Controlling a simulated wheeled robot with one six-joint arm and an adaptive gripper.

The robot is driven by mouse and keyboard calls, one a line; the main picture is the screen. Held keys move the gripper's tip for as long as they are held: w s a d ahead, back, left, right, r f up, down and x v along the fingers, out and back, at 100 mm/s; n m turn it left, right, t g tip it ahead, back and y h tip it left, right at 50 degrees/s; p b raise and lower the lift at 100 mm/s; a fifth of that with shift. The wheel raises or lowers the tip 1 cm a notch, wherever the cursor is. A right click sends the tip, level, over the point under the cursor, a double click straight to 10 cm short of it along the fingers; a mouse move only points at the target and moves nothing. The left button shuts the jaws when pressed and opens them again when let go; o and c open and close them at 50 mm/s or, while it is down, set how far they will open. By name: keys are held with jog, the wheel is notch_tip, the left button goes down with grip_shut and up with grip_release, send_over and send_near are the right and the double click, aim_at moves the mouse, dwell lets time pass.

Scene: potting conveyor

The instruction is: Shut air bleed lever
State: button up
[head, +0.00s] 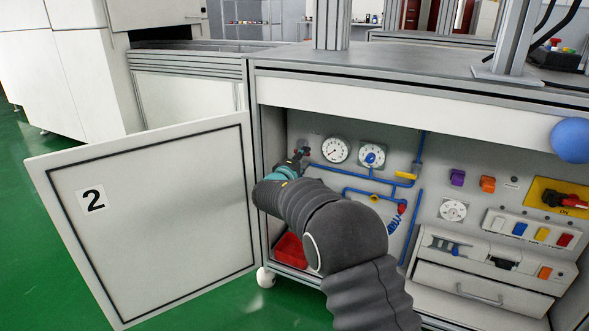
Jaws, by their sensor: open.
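Blue air pipes (345,172) run over the back panel inside the open cabinet. A yellow lever (405,175) sits on the pipe below the right-hand dial. A smaller yellow part (374,198) is lower on the pipes, and a red fitting (402,208) with a coiled blue hose (394,222) hangs beside it. I cannot tell for sure which part is the air bleed lever. My gripper (303,154) is open at the cabinet's left side, left of the gauges and apart from the yellow lever. My dark arm hides part of the lower left panel.
The cabinet door (150,230) marked 2 stands open at left. A round gauge (335,150) and a blue-knobbed dial (371,155) are near my gripper. A red switch (565,198), coloured buttons (542,234) and a drawer (480,290) are at right. A red bin (290,249) is low inside.

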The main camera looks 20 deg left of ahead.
jog(key=s, duration=0.8)
jog(key=shift+s+a, duration=0.3)
jog(key=shift+a, duration=0.1)
